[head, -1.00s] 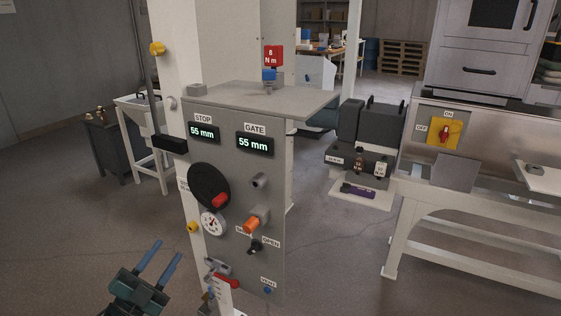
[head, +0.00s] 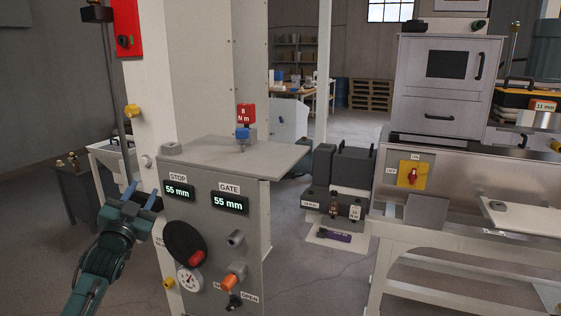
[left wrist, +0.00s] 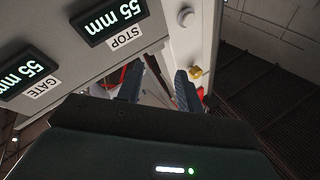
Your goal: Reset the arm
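My left gripper (head: 141,196) is in the head view at the left edge of the grey control panel (head: 225,262), beside the STOP display (head: 179,191). Its two blue fingers are spread apart with nothing between them. In the left wrist view the open fingers (left wrist: 158,88) point past the panel's edge, with the STOP display (left wrist: 112,17) and GATE display (left wrist: 25,72) close by. Both displays read 55 mm. I cannot tell from the frames whether the fingers touch the panel. My right gripper is not in view.
The panel carries a black handwheel (head: 182,240) with a red knob, a gauge (head: 190,279) and an orange knob (head: 231,282). A red 8 N m block (head: 246,113) stands on its top plate. A steel bench (head: 465,190) is at right.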

